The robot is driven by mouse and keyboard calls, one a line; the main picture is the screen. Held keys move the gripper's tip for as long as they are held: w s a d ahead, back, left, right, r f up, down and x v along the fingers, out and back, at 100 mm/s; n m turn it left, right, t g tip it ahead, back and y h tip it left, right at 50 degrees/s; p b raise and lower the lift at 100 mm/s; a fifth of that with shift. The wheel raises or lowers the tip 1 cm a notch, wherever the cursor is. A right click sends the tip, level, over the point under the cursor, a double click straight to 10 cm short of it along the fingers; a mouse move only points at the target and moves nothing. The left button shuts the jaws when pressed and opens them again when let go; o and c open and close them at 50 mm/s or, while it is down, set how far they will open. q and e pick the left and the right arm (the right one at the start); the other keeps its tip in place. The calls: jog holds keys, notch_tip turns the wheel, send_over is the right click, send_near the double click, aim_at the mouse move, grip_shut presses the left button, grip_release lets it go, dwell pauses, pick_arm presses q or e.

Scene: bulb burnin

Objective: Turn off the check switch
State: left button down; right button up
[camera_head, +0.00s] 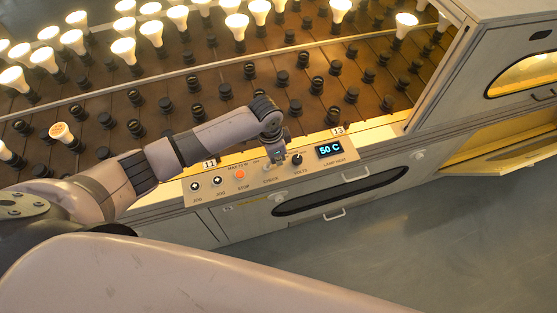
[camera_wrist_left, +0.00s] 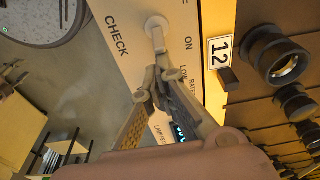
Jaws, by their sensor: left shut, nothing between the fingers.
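The check switch is a small toggle on a round white base (camera_wrist_left: 157,25) in the left wrist view, on the pale control panel between the "CHECK" and "ON" labels. Its lever (camera_wrist_left: 158,43) extends from the base toward my fingertips, on the "ON" side as seen here. My left gripper (camera_wrist_left: 160,75) is shut and empty, with its fingertips right at the lever's end; I cannot tell whether they touch. In the head view my left gripper (camera_head: 277,144) reaches down over the panel (camera_head: 309,166) and mostly hides the switch. My right gripper is not in view.
Left of the switch are an orange stop button (camera_head: 240,174) and two jog buttons. Right are the volts knob (camera_head: 297,159) and a display (camera_head: 329,149) reading 50 C. Behind lies a rack with dark sockets and lit bulbs (camera_head: 237,24).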

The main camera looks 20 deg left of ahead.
aim_at(269, 164)
pick_arm(q)
jog(key=shift+s+a+r+t+h+p, duration=0.3)
jog(key=shift+s+a+t+h+p, duration=0.15)
jog(key=shift+a+t+h, duration=0.2)
jog(key=shift+s+a+t+h+b, duration=0.1)
jog(key=shift+a+t+h+b, duration=0.2)
jog(key=shift+h, duration=0.3)
jog(key=shift+s+a+t+h+b, duration=0.15)
jog(key=shift+t+h, duration=0.2)
jog(key=shift+h, duration=0.2)
jog(key=shift+s+a+r+t+h, duration=0.15)
jog(key=shift+t+h, duration=0.25)
jog(key=shift+h, duration=0.2)
jog(key=shift+r, duration=0.2)
jog(key=shift+r+p, duration=0.6)
jog(key=shift+r, duration=0.1)
jog(key=shift+r, duration=0.1)
